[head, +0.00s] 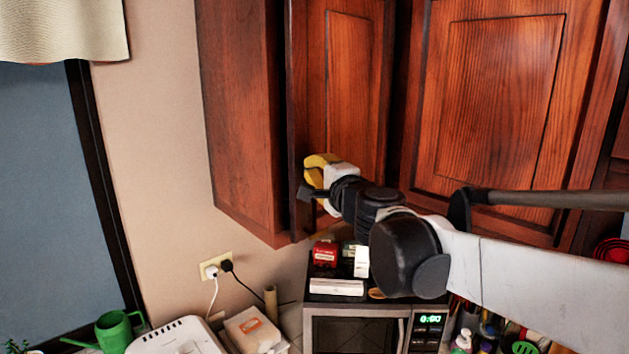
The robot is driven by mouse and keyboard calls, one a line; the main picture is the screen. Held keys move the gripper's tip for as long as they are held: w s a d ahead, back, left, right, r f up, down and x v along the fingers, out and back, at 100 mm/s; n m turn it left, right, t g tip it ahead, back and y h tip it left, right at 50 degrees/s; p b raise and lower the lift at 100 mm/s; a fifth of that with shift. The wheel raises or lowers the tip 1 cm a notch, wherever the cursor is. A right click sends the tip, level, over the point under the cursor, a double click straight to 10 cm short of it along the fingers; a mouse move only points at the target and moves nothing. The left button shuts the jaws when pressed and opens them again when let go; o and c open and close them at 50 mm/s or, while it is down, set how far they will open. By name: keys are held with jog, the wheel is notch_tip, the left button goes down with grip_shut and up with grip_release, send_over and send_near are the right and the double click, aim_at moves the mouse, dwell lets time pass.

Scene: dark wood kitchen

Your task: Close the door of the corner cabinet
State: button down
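The dark reddish wood upper cabinets fill the top centre and right in the head view. A narrow panelled door (352,75) is in the middle; its left edge stands a little proud of the cabinet's side panel (240,110), so it looks slightly ajar. A wider panelled door (505,95) is to the right, set at an angle to it, and looks flush. I cannot tell for sure which one is the corner cabinet's. My gripper (312,182), yellow, white and black, is at the narrow door's lower left edge. Whether it touches is unclear, and its finger opening is hidden.
Below the cabinets stand a microwave (358,327) with small boxes (324,254) on top, a white appliance (178,338) and a green watering can (115,330). A wall socket (215,265) has plugs in it. Bare wall (160,130) lies left of the cabinet.

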aim_at(302, 167)
jog(key=w+a, duration=0.2)
jog(key=w, duration=0.1)
jog(key=shift+a+b, duration=0.3)
jog(key=shift+a, duration=0.1)
